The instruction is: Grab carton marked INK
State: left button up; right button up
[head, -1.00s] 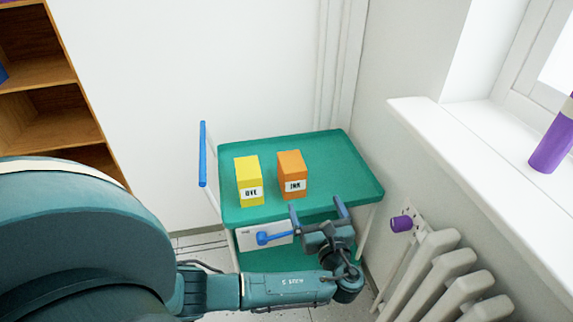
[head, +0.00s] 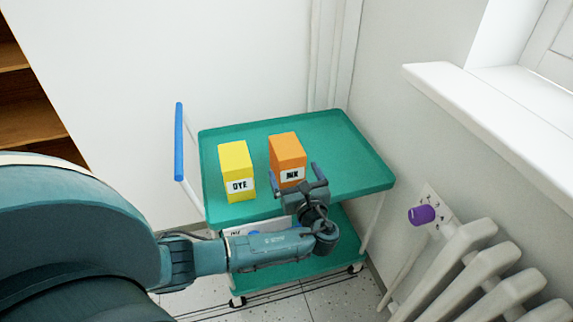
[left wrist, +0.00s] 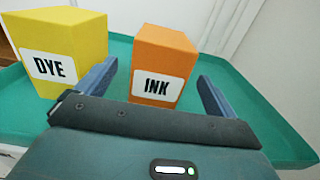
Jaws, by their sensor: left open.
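The orange carton marked INK (head: 287,152) stands upright on the green top tray of a trolley; it also shows in the left wrist view (left wrist: 163,58). A yellow carton marked DYE (head: 236,163) stands to its left, and in the left wrist view (left wrist: 62,42) it is left of the fingers. My left gripper (head: 295,177) is open at the near side of the orange carton. In the left wrist view its two blue fingers (left wrist: 155,85) lie to the left and right of the orange carton, with a gap on the right. My right gripper is not in view.
The trolley's green top tray (head: 350,165) has a raised rim and free room right of the orange carton. A blue handle (head: 179,140) rises at its left. A white radiator (head: 470,265), a purple knob (head: 422,214) and a window sill (head: 490,125) are at the right.

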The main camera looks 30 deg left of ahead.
pick_arm(q)
jog(key=shift+w+a, duration=0.5)
jog(key=shift+a, duration=0.05)
jog(key=x, duration=0.1)
jog(key=b+x, duration=0.1)
jog(key=x, duration=0.3)
jog(key=shift+w+f+b, duration=0.15)
jog(key=shift+f+b, duration=0.1)
jog(key=shift+b, duration=0.1)
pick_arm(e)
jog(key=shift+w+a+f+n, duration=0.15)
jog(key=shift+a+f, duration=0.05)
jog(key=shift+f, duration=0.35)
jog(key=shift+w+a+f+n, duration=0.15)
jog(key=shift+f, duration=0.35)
pick_arm(q)
jog(key=c, duration=1)
jog(key=shift+r, duration=0.15)
jog(key=c, duration=0.4)
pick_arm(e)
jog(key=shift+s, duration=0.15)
